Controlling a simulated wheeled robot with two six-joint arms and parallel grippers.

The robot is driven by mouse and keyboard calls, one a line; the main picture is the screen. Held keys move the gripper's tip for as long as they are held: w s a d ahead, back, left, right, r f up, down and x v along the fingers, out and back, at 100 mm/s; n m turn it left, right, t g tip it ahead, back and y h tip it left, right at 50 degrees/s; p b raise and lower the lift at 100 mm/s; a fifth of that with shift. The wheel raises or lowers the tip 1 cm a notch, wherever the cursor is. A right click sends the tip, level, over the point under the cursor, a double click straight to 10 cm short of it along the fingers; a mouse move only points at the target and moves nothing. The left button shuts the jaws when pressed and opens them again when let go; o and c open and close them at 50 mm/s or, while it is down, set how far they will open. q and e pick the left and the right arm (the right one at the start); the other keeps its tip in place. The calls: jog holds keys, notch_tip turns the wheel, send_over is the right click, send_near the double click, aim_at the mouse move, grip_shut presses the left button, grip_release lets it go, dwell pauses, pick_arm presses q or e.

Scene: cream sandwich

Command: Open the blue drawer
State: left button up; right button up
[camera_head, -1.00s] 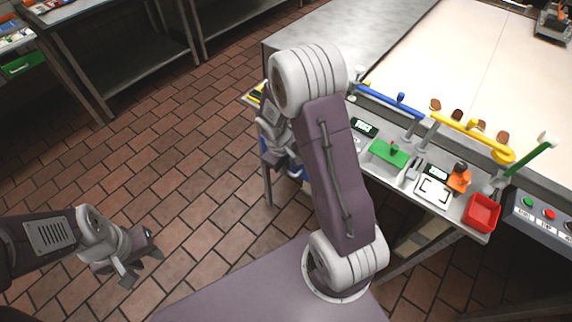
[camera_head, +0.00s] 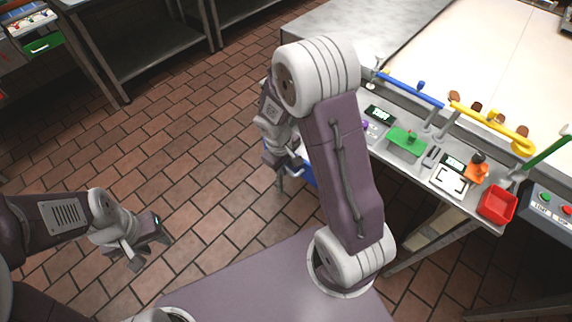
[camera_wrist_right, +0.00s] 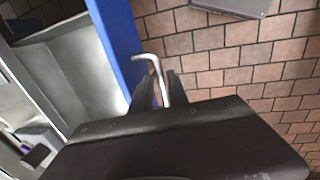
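The blue drawer (camera_head: 309,174) is partly visible below the table's left end, behind my right arm. In the right wrist view its blue front (camera_wrist_right: 118,45) stands out from the table, with a grey metal interior (camera_wrist_right: 85,75) showing behind it. A pale bent handle (camera_wrist_right: 151,60) sticks out of the front. My right gripper (camera_wrist_right: 160,88) has its dark fingers around this handle and looks shut on it; the fingertips are partly hidden. My left gripper (camera_head: 150,250) is open and empty above the floor, far from the drawer.
The table carries a green block (camera_head: 407,141), a red bin (camera_head: 497,204), an orange item (camera_head: 477,172) and blue and yellow bars. A conveyor lies behind. Dark shelves (camera_head: 135,45) stand at the back left. The tiled floor left of the table is clear.

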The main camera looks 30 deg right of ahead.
notch_tip(320, 180, up, 9)
jog(key=a+p, duration=0.1)
jog(key=shift+s+a+p, duration=0.25)
jog(key=shift+s+p, duration=0.05)
jog(key=shift+p, duration=0.05)
dwell(0.4)
